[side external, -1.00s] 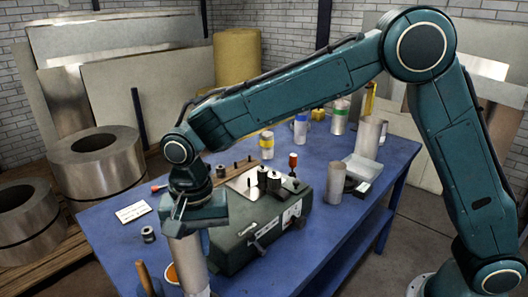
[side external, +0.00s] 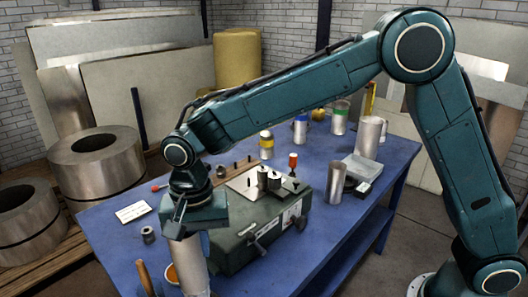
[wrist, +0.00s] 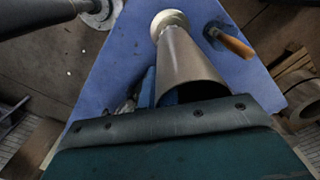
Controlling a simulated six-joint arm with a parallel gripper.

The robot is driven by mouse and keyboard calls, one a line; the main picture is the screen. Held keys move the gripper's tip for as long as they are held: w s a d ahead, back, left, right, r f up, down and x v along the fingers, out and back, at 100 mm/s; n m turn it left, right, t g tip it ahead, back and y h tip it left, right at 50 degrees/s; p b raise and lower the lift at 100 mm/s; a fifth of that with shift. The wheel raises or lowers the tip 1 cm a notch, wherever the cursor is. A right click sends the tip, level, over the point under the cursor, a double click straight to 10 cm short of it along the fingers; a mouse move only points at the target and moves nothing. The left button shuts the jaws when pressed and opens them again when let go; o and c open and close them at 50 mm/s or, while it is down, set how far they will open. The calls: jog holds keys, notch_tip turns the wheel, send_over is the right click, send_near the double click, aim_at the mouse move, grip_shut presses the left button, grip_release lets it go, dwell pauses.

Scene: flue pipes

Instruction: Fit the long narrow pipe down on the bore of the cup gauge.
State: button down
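The long narrow pipe (side external: 193,264) is a plain grey metal tube, hanging roughly upright below my gripper (side external: 192,232) at the near left of the blue table. In the wrist view the pipe (wrist: 185,65) runs away from my gripper, its open mouth close to the gripper body. The fingers are mostly hidden, but the gripper appears shut on the pipe's upper end. A pale round piece (wrist: 168,22) shows at the pipe's far end. I cannot tell whether this is the cup gauge, or whether the pipe touches it. The pipe's lower end is cut off in the side view.
Banded cylinders line the back.

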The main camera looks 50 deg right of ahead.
aim_at(204, 262)
jog(key=shift+f, duration=2.6)
dwell(1.9)
jog(key=c, duration=2.1)
grip_release()
jog(key=o, duration=0.8)
jog(key=shift+o, duration=0.2)
notch_tip(204, 262, up, 7)
